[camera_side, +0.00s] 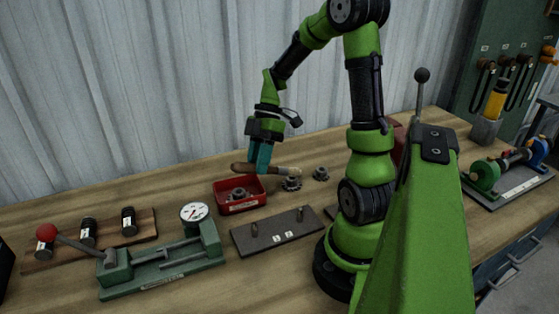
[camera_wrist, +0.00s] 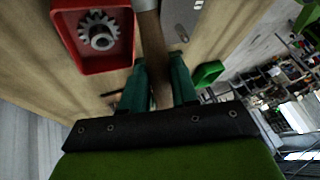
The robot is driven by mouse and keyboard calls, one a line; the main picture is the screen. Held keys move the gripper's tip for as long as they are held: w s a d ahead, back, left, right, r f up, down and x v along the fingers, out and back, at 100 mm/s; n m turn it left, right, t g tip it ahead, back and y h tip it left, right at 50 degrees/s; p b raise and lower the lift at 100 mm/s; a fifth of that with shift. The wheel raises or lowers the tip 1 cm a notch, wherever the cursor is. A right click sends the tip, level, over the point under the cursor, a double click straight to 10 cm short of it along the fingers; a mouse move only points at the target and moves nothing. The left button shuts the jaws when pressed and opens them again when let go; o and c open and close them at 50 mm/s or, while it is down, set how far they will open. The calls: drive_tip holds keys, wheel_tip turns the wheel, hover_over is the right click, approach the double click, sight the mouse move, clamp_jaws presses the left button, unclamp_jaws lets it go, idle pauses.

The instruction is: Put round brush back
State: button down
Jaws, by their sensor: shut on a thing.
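My gripper (camera_side: 259,166) is shut on the round brush (camera_side: 280,170), a long tool with a brown wooden handle. The brush lies roughly level in the jaws, above the table and near the back of the red bin (camera_side: 241,206). Its paler end points right in the side view. In the wrist view the brush handle (camera_wrist: 154,45) runs between the teal fingers of my gripper (camera_wrist: 162,82), with a grey metal part at the top edge. The brush's far end is out of that view.
The red bin holds a gear (camera_wrist: 98,31). Two gears (camera_side: 291,184) (camera_side: 321,174) lie on the table right of it. A dark plate with two pegs (camera_side: 278,233) lies in front. A green gauge fixture (camera_side: 163,270) and a wooden rack (camera_side: 60,254) with black-ended cylinders stand left.

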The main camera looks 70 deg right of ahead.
drive_tip(key=w+d+f+m+h, duration=0.1)
drive_tip(key=w+d+h, duration=0.2)
drive_tip(key=d, duration=0.4)
drive_tip(key=w+d+f+m+h, duration=0.1)
drive_tip(key=w+d+m+h, duration=0.15)
drive_tip(key=d, duration=0.45)
drive_tip(key=shift+n+h, duration=0.35)
drive_tip(key=shift+h, duration=0.1)
wheel_tip(320, 180, down, 9)
drive_tip(key=shift+a+f, duration=0.1)
drive_tip(key=shift+f, duration=0.05)
drive_tip(key=shift+f, duration=0.15)
drive_tip(key=c, duration=0.9)
unclamp_jaws()
drive_tip(key=shift+o, duration=0.2)
